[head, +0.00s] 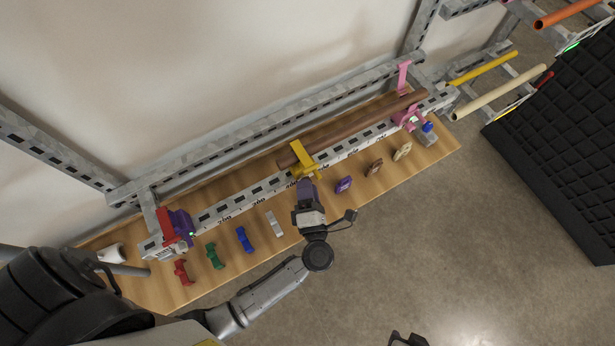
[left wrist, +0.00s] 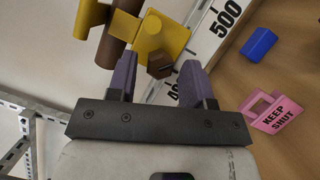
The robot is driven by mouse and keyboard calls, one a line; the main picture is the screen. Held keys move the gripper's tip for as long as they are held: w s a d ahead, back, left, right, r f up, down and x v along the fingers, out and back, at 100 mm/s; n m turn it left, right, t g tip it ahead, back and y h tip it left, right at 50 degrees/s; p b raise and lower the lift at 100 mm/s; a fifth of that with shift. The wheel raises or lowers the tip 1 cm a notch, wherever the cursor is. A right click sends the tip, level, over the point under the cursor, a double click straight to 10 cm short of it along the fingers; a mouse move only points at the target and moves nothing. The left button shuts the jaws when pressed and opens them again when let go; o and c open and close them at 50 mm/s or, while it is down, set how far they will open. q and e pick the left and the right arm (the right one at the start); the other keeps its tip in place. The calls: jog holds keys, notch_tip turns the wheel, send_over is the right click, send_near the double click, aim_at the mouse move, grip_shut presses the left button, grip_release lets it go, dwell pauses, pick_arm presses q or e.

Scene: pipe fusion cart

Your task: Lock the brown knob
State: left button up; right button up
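The brown knob (left wrist: 160,65) is a small faceted piece on the yellow clamp (left wrist: 165,38), which also shows in the head view (head: 304,160). The clamp sits on the brown pipe (head: 350,130) near the pipe's left end. My left gripper (head: 306,183) reaches the clamp from the front. In the left wrist view its two purple fingers (left wrist: 158,62) stand apart on either side of the knob, with a small gap showing at each side. The knob is not clear in the head view. A dark part at the head view's bottom edge may be my right gripper (head: 408,340), mostly cut off.
A marked rail (head: 235,203) runs along a wooden board (head: 220,283). Several coloured clips lie along the board's front, among them a purple one (head: 343,184). A pink "KEEP SHUT" tag (left wrist: 275,113) and a blue block (left wrist: 259,43) lie right of my fingers in the wrist view.

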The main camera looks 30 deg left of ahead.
pick_arm(q)
jog(key=shift+o, duration=0.2)
jog(key=r+v, duration=0.1)
jog(key=v, duration=0.6)
jog(key=shift+s+d+f+b, duration=0.15)
jog(key=shift+s+f+b, duration=0.05)
jog(key=shift+f+b, duration=0.25)
